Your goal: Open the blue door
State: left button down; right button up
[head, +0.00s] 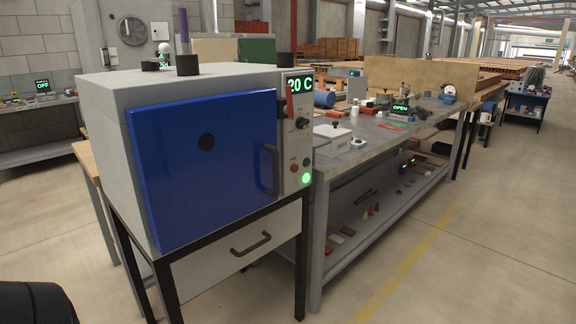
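The blue door (205,165) is on the front of a light grey oven-like cabinet (190,85) at the left of the head view. The door looks shut. It has a dark round spot near its upper middle. A dark vertical bar handle (269,170) sits at its right edge. Right of the door, a control panel (298,135) shows "20 C" in green, with a red lever, knobs and a lit green button. Neither of my grippers shows in this view.
The cabinet stands on a dark frame with a drawer (235,250) below the door. A long grey workbench (350,165) full of small items adjoins on the right. The floor (440,270) in front and to the right is clear. A black rounded object is cut off at bottom left.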

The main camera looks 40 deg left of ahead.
aim_at(204, 164)
jog(key=u, duration=1.7)
